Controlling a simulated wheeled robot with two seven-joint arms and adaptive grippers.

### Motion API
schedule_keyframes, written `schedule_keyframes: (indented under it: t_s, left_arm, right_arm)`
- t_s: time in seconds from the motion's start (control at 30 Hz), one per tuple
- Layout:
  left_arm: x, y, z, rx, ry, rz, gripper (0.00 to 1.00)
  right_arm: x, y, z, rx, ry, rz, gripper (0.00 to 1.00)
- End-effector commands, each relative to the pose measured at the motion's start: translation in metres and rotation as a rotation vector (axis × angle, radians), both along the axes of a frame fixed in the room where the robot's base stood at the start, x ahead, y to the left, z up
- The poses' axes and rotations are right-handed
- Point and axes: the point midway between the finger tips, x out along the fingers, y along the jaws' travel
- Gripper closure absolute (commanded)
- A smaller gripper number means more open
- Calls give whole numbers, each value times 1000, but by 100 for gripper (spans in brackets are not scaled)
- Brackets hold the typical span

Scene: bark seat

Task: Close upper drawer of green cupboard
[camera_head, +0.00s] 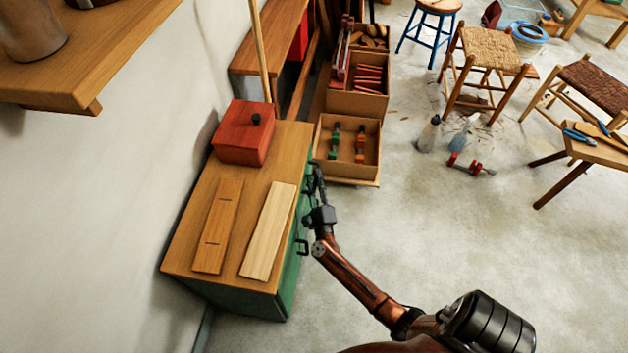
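The green cupboard (287,288) stands against the wall at the left, under a wooden top (187,262). Its green front faces right and is seen steeply from above. A dark handle (302,247) sticks out from the nearer part of the front. My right gripper (315,172) is at the farther part of the front, close beside the green edge. Whether it touches the front, and whether its fingers are open or shut, I cannot tell. The upper drawer's outline is not clear, and my gripper and wrist cover part of that area. My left gripper is out of view.
A red box (243,132) and two boards (268,232) lie on the cupboard top. A wooden bin with clamps (347,150) stands just beyond the cupboard. A wall shelf (110,45) juts out upper left. The floor (430,240) to the right is mostly clear.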

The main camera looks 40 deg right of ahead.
Motion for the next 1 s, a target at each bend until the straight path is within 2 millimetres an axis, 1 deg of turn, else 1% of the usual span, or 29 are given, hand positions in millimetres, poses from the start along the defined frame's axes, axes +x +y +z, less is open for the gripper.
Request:
schedule_keyframes:
  t_s: [0.23,0.37,0.47,0.73,0.9,1.0]
  left_arm:
    - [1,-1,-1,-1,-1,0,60]
    - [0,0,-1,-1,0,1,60]
    - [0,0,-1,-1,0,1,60]
    - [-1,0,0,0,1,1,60]
    - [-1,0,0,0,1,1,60]
    - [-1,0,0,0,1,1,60]
  right_arm:
    - [-2,0,0,0,0,-2,73]
    - [-11,6,-4,1,2,-2,73]
    - [-25,15,-8,1,3,-3,73]
    - [-71,47,-20,1,3,-3,73]
    - [-89,61,-24,0,1,-2,73]
    - [-95,65,-25,0,1,-1,73]
